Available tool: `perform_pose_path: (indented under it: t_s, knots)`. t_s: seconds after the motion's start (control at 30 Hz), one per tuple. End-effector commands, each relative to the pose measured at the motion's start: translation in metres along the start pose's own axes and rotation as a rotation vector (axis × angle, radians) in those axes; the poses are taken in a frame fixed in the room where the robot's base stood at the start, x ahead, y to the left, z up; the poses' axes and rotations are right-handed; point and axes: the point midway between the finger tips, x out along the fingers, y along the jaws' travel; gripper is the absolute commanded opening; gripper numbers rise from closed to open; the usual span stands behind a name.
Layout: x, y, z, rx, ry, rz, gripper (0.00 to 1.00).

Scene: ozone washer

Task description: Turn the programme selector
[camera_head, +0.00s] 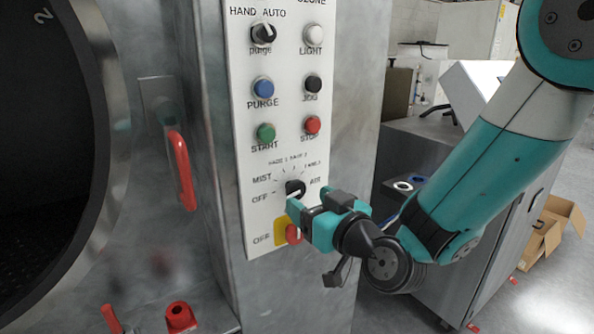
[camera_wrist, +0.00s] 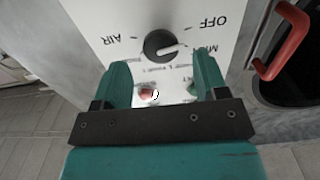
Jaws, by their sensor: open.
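The programme selector is a black round knob (camera_head: 294,188) with a white pointer mark, low on the white control panel (camera_head: 285,60). Labels OFF, MIST and AIR stand around it. In the wrist view the knob (camera_wrist: 161,45) appears upside down, just beyond the fingertips, its pointer toward the OFF and MIST side. I cannot tell the exact mark. My gripper (camera_head: 304,207) is open in front of the panel, a little below the knob in the head view. Its teal fingers (camera_wrist: 162,72) are spread to either side, with no visible contact with the knob.
A red emergency button (camera_head: 292,234) on a yellow plate is just below, partly hidden by my gripper. START (camera_head: 265,132) and STOP (camera_head: 312,125) buttons are above. A red door handle (camera_head: 182,170) sticks out at left. A grey cabinet (camera_head: 510,215) stands at right.

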Motion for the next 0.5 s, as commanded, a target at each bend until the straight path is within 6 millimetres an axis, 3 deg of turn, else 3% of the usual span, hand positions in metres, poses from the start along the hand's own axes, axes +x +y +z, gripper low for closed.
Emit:
perform_pose_path:
  t_s: [0.03,0.2,0.5]
  knots:
    - [0.009,0.000,-0.008,0.000,-0.002,-0.001,0.66]
    - [0.030,-0.001,-0.006,-0.001,-0.001,-0.002,0.66]
    - [0.045,-0.001,-0.001,-0.001,0.001,-0.002,0.66]
